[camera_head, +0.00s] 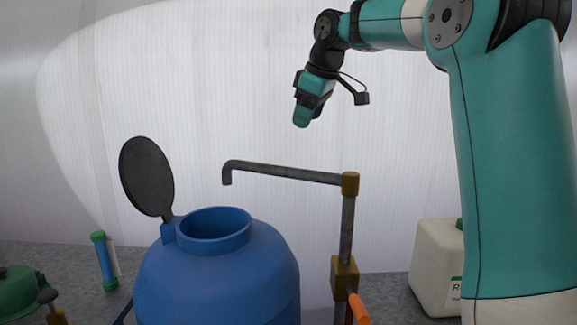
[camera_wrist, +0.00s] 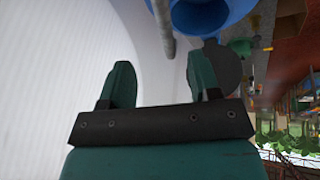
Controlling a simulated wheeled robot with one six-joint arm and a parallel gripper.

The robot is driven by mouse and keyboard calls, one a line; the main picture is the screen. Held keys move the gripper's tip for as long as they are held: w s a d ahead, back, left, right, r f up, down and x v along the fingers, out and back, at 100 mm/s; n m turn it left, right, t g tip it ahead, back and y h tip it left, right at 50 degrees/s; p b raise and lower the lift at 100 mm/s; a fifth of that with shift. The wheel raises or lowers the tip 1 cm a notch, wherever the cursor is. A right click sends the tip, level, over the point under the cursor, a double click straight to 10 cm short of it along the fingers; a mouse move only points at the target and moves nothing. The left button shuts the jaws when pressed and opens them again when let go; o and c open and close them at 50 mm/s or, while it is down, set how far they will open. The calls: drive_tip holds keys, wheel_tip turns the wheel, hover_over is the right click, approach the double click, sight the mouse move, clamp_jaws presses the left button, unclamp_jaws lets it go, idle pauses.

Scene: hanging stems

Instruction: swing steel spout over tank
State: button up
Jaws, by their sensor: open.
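The steel spout (camera_head: 285,172) is a grey pipe reaching left from a brass joint on an upright pipe, with its tip bent down. Its tip hangs near the opening of the blue tank (camera_head: 217,268), seemingly just above it; the depth is hard to judge. The tank's dark round lid (camera_head: 147,176) stands open at the left. My gripper (camera_head: 302,118) is above the spout, pointing down, apart from it. In the wrist view my gripper (camera_wrist: 162,80) has its two fingers wide apart with nothing between them. The spout (camera_wrist: 164,25) shows beyond them, with the tank (camera_wrist: 235,15) beside it.
A brass valve with an orange handle (camera_head: 359,309) sits low on the upright pipe. A white canister (camera_head: 437,265) stands at the right behind my arm. A blue-green cylinder (camera_head: 105,262) and a green container (camera_head: 20,295) are at the left. The space above the spout is clear.

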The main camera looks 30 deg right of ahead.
sight(289, 168)
drive_tip(key=p+x, duration=0.1)
drive_tip(key=x, duration=1.4)
drive_tip(key=shift+w+f+p, duration=0.15)
drive_tip(key=shift+f+p, duration=0.15)
drive_tip(key=shift+c, duration=0.5)
